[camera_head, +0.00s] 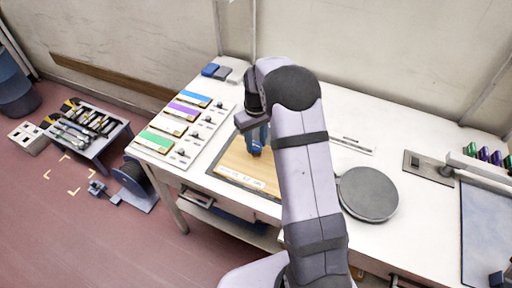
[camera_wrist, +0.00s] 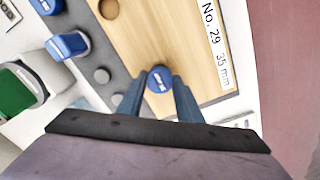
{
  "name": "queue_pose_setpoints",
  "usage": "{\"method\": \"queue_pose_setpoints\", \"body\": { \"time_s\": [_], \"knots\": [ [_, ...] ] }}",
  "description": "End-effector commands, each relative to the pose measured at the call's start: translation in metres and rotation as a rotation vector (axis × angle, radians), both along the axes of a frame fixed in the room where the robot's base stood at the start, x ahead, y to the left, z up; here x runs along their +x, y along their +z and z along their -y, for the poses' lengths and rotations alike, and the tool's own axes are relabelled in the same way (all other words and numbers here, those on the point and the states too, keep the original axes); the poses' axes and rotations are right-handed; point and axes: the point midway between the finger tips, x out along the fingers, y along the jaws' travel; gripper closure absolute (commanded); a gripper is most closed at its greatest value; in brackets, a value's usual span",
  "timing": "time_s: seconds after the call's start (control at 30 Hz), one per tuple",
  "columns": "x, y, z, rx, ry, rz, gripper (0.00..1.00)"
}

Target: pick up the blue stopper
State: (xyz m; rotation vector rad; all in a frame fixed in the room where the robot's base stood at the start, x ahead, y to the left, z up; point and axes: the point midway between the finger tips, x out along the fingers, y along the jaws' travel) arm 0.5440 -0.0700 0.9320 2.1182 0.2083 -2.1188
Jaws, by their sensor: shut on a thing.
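The blue stopper (camera_wrist: 159,79) shows in the wrist view as a round blue top with a small white mark, between the two fingertips. My gripper (camera_wrist: 159,84) is shut on it, one finger on each side. In the head view the stopper (camera_head: 254,152) is a small blue shape at the lower end of my gripper (camera_head: 257,142), over the wooden board (camera_head: 234,160). The board also shows in the wrist view (camera_wrist: 160,30), with a label reading "No. 29 35 mm". I cannot tell whether the stopper touches the board.
A white panel with blue, purple and green strips (camera_head: 160,140) lies left of the board. Blue and dark blocks (camera_head: 210,70) lie at the back. The white table (camera_head: 350,110) has free room at the back right.

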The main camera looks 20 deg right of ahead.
Motion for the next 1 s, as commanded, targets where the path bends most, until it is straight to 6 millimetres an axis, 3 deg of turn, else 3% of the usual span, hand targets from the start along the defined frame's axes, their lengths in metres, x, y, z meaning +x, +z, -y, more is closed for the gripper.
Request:
{"method": "queue_pose_setpoints", "body": {
  "time_s": [0.4, 1.0],
  "knots": [
    [0.001, 0.064, 0.000, 0.000, 0.000, 0.004, 0.89],
    [0.000, 0.089, 0.000, 0.000, 0.000, 0.000, 0.89]
  ]
}}
